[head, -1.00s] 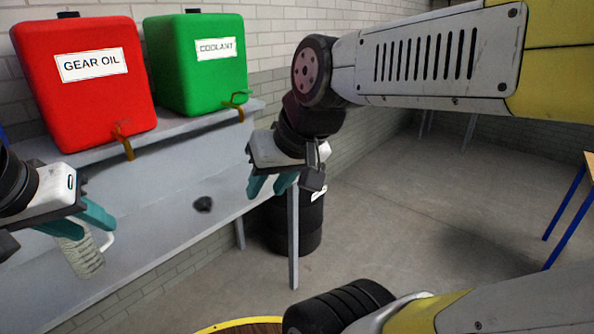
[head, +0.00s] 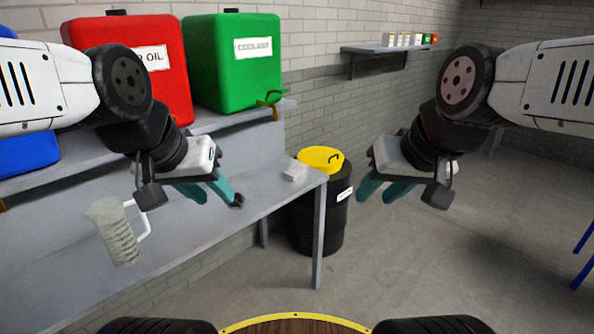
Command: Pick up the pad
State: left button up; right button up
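A small whitish block (head: 294,172) lies on the grey bench near its right end; it may be the pad, but I cannot tell for sure. A small dark lump (head: 238,201) lies on the bench, right at the tip of a left finger in the picture. My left gripper (head: 215,197) hangs over the bench, left of the whitish block, with teal fingers apart and nothing between them. My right gripper (head: 378,197) is right of the bench end, in front of the floor, with fingers apart and empty.
A clear jug (head: 112,232) with a handle stands on the bench (head: 200,237) at left. Red (head: 175,92) and green (head: 232,80) tanks stand on a raised ledge behind. A black barrel with a yellow lid (head: 321,160) stands beyond the bench's right end. Floor at right is open.

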aim_at(295, 173)
jog(key=i, duration=1.55)
